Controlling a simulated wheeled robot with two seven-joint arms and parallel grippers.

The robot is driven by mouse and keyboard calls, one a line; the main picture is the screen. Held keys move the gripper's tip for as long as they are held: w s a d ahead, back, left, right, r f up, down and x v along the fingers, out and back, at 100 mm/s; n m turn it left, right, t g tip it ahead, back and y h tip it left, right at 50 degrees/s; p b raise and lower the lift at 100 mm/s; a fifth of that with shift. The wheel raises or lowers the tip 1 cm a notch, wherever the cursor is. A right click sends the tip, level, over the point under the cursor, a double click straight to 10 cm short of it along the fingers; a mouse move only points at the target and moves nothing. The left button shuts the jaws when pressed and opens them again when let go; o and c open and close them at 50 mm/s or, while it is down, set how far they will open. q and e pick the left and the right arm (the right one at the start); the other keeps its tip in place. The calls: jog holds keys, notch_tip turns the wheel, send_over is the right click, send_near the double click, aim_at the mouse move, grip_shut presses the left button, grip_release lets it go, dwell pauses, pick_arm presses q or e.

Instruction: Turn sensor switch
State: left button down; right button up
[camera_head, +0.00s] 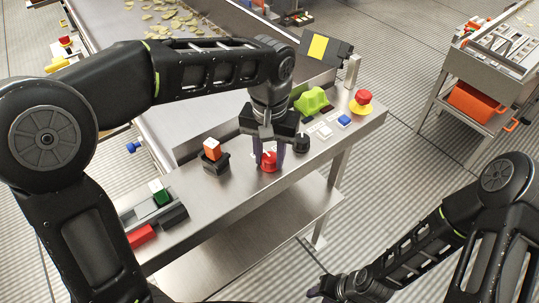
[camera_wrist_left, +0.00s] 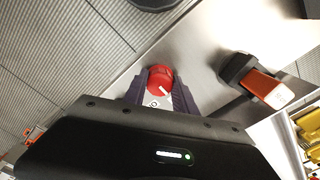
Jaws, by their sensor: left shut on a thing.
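The red rotary switch (camera_head: 268,162) sits on the metal control panel (camera_head: 232,190), and it also shows in the left wrist view (camera_wrist_left: 160,79) with a white pointer mark on its face. My left gripper (camera_head: 269,158) reaches down over it, and its two purple fingers close on the red knob from both sides; between the fingers in the left wrist view (camera_wrist_left: 160,90) the knob is partly hidden. My right gripper (camera_head: 325,290) is low at the bottom of the head view, away from the panel; its fingers are too small and overlapped to read.
Beside the red knob are an orange-topped switch (camera_head: 212,150) and a black knob (camera_head: 301,142). White and blue buttons (camera_head: 344,120), a green part (camera_head: 311,101) and a red-yellow emergency button (camera_head: 361,101) line the far end. Green and red buttons (camera_head: 141,236) are nearer. A conveyor (camera_head: 110,30) runs behind.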

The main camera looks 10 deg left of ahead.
aim_at(270, 157)
dwell(0.4)
pick_arm(q)
jog(key=c, duration=1)
grip_release()
notch_tip(270, 157, up, 8)
jog(key=shift+f, duration=0.1)
